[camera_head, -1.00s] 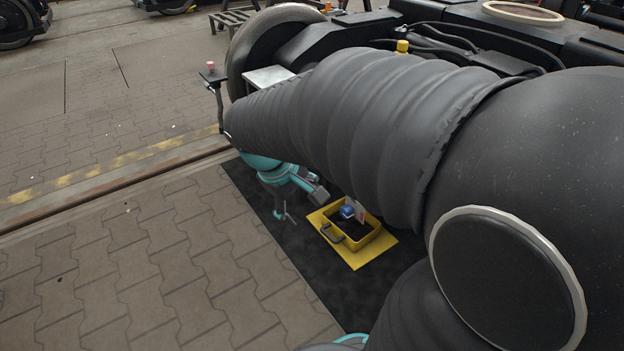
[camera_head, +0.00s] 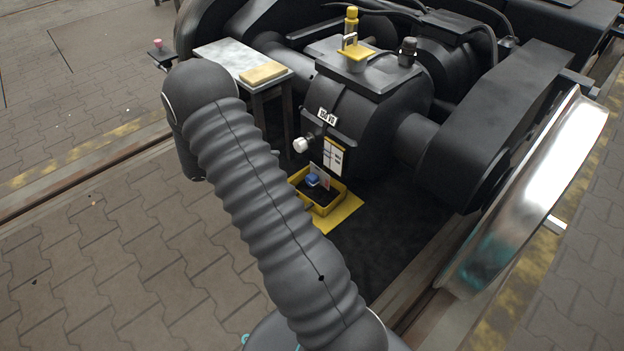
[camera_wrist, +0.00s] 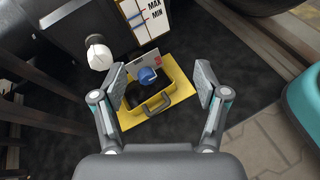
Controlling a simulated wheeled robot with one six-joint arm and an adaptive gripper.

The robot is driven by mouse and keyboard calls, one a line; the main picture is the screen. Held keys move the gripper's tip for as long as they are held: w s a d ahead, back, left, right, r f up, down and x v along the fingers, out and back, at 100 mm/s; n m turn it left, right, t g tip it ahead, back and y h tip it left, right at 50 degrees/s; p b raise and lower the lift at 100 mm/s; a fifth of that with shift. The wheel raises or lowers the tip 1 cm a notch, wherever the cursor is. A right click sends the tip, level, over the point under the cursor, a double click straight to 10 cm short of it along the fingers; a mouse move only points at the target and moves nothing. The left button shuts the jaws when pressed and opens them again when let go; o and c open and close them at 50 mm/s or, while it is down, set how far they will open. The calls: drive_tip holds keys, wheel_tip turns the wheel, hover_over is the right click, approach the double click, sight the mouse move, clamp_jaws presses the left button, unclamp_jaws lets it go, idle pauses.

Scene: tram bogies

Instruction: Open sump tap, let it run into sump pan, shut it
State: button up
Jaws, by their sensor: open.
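The sump pan is a yellow tray (camera_head: 326,209) with dark contents and a grey handle, on a yellow sheet below the black gearbox housing. It also shows in the wrist view (camera_wrist: 178,95). A blue knob (camera_head: 312,180), seemingly the sump tap, shows over the pan, with a pale tag (camera_head: 321,174) beside it. In the wrist view the blue knob (camera_wrist: 147,76) appears between my fingers, nearer the left one. My gripper (camera_wrist: 160,88) is open and empty, apart from the knob. I cannot tell whether the tap is open; no stream shows.
A white knob (camera_head: 302,145) sticks out of the housing (camera_head: 368,120), left of a MAX/MIN level plate (camera_head: 334,157). A steel-topped table (camera_head: 230,62) bearing a yellow block stands left. A shiny wheel (camera_head: 525,200) is at right. Paving at lower left is clear.

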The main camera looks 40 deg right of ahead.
wheel_tip(320, 180, down, 11)
drive_tip(key=w+d+n+t+h+p, duration=0.1)
drive_tip(key=w+d+n+t+h, duration=0.15)
drive_tip(key=n, duration=0.25)
drive_tip(key=n+t+h+p, duration=0.2)
drive_tip(key=n, duration=0.2)
approach(309, 184)
drive_tip(key=shift+n, duration=0.3)
drive_tip(key=d, duration=1.1)
drive_tip(key=shift+w+d+r, duration=0.15)
drive_tip(key=shift+w+d, duration=0.05)
drive_tip(key=shift+w, duration=0.05)
drive_tip(key=c, duration=1.2)
